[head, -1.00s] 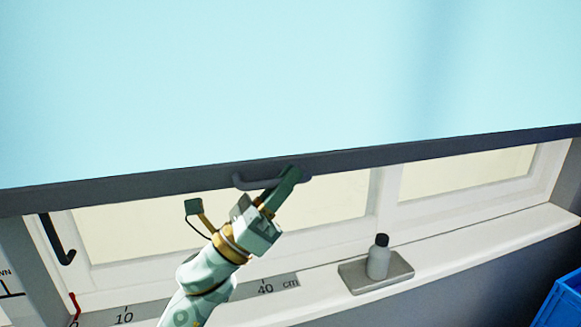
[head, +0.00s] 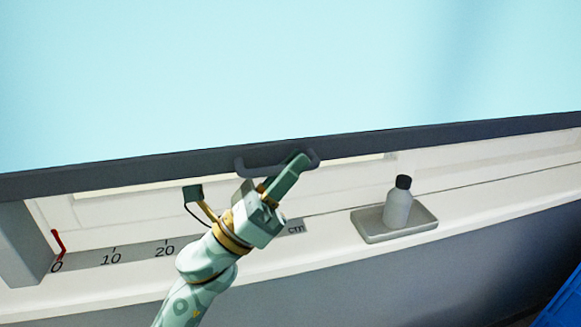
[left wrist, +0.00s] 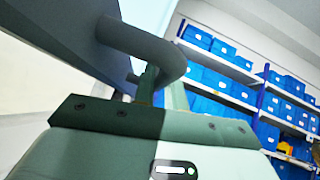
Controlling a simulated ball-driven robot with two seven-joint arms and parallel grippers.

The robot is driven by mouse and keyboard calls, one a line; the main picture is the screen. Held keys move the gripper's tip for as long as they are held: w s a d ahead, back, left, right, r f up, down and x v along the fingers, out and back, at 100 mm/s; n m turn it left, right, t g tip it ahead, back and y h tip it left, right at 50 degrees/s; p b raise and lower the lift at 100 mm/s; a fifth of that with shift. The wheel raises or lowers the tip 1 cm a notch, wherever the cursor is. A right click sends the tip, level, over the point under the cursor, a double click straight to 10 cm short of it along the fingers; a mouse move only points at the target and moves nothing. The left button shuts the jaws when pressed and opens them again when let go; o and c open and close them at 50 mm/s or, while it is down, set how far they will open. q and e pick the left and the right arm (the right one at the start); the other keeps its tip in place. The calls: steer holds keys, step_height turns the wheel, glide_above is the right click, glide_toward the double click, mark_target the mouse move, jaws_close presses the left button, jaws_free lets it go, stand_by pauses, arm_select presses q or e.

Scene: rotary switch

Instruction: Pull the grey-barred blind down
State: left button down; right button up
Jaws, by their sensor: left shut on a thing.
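The light blue blind (head: 290,70) fills the upper part of the head view, with a dark grey bar (head: 120,172) along its lower edge. A grey handle (head: 255,168) sticks out from the middle of the bar. My left gripper (head: 298,166) is shut on this handle. In the left wrist view the handle (left wrist: 145,42) curves in from the bar and passes between the fingers (left wrist: 160,88). The window behind is mostly covered, with a thin strip showing under the bar. My right gripper is in neither view.
A grey bottle (head: 397,208) with a black cap stands on a grey tray (head: 372,228) on the white sill (head: 480,200), right of my arm. A centimetre scale (head: 138,252) and a red marker (head: 58,242) lie at the sill's left. A blue crate (head: 560,300) is at lower right.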

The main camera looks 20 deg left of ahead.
arm_select(q)
steer(key=c, duration=1.5)
jaws_free()
steer(key=shift+o, duration=0.2)
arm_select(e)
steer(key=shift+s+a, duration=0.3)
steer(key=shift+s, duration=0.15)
arm_select(q)
steer(key=s+a+f+p, duration=0.1)
steer(key=s+a+f, duration=0.1)
steer(key=s+a, duration=0.8)
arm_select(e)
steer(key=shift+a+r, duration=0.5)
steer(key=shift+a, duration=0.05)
